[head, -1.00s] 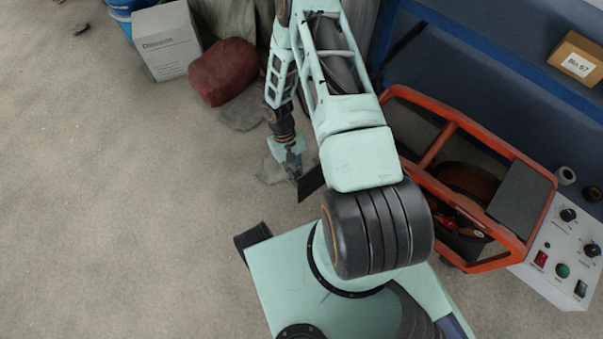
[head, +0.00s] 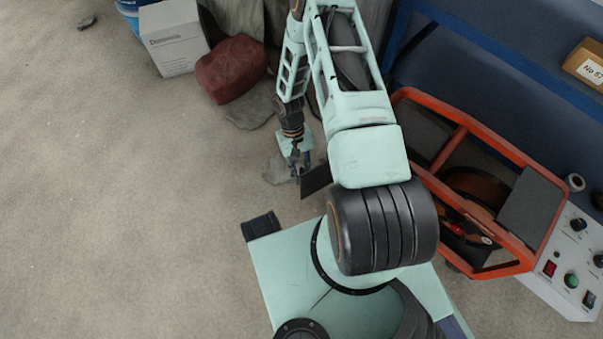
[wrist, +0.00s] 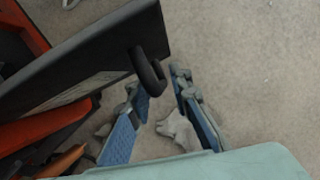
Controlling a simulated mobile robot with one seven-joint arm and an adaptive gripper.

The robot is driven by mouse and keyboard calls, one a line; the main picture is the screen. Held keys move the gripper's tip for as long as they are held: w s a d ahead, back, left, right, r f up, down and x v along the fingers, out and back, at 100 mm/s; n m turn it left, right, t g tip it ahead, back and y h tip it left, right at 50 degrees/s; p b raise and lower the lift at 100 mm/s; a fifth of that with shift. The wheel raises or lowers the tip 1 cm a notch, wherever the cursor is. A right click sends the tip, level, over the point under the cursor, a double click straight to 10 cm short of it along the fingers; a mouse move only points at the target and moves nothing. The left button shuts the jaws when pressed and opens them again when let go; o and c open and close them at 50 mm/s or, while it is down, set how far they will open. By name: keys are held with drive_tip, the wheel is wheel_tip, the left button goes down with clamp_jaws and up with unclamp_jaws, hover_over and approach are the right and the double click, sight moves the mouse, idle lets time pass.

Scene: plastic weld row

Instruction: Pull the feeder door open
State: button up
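The feeder is the orange-framed machine (head: 468,130) at the right of the head view. A dark flat panel (head: 315,181), which looks like its door, sticks out beside my gripper and is partly hidden by my arm. In the wrist view the door (wrist: 80,62) slants across the upper left, with a black loop handle (wrist: 149,72) on its face. My gripper (wrist: 160,84) is open, its two blue fingers apart. The handle is close to the left fingertip, at the mouth of the gap. I cannot tell whether they touch. My gripper (head: 298,163) also shows in the head view.
A white control box (head: 565,265) with knobs adjoins the feeder. A blue bench (head: 490,70) stands behind it. A grey carton (head: 175,40) and a dark red lump (head: 231,71) lie beyond my gripper.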

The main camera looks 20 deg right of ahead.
drive_tip(key=shift+o, duration=0.4)
drive_tip(key=shift+w+r, duration=0.1)
drive_tip(key=v, duration=1.2)
